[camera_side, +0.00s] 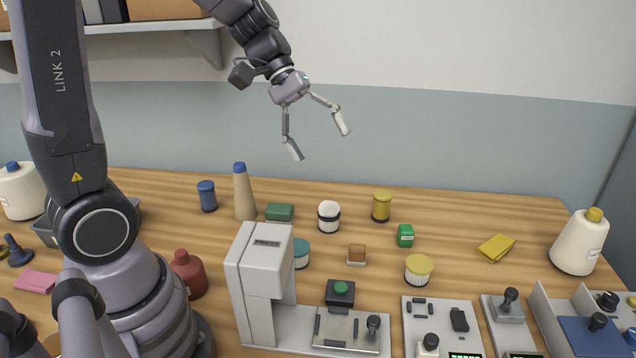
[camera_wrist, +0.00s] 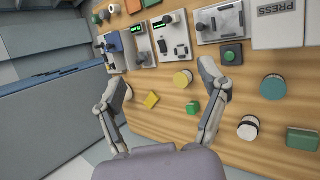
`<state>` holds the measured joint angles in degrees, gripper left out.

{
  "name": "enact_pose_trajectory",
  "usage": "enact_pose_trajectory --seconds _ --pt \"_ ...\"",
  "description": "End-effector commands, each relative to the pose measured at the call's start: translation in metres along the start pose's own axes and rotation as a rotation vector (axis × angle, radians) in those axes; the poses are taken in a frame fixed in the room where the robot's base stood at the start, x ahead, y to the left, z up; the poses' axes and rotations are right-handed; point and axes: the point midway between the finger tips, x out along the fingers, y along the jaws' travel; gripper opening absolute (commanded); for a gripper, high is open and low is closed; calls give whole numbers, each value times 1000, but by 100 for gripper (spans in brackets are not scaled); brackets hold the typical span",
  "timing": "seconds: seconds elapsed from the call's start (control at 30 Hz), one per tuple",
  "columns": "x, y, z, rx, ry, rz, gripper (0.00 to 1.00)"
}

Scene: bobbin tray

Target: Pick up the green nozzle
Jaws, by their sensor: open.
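A small green piece with a pale mark (camera_side: 405,235) stands on the wooden bench, right of centre in the side view. It also shows in the wrist view (camera_wrist: 192,108), low and right of centre between my fingers. It is the likeliest green nozzle, but its shape is too small to be sure. A wider green block (camera_side: 279,212) lies further left; it is at the right edge of the wrist view (camera_wrist: 303,139). My gripper (camera_side: 318,137) is open and empty, high above the back of the bench, apart from everything. Its spread fingers show in the wrist view (camera_wrist: 164,83).
A yellow-lidded jar (camera_side: 418,270) stands in front of the green piece, a yellow spool (camera_side: 381,206) behind it. A brown cube (camera_side: 357,254) is to its left, a yellow cloth (camera_side: 496,248) to its right. A white press (camera_side: 262,280) and control panels line the front.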

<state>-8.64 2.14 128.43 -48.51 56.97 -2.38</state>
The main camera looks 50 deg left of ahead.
Motion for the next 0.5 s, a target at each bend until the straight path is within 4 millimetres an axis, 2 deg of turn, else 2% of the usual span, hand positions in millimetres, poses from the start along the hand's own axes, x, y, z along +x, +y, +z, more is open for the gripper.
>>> enact_pose_trajectory --seconds 0.03,0.13,0.27,0.37,0.4,0.5 --pt "14 6 -21 -113 -45 49 74" --pt "40 19 -65 -336 -113 170 74" --pt "76 19 -130 -635 -174 328 74" --pt "106 6 -183 -865 -196 451 74" --pt "117 -3 -204 -952 -199 498 74" --pt "144 -31 -249 -1148 -191 605 74"
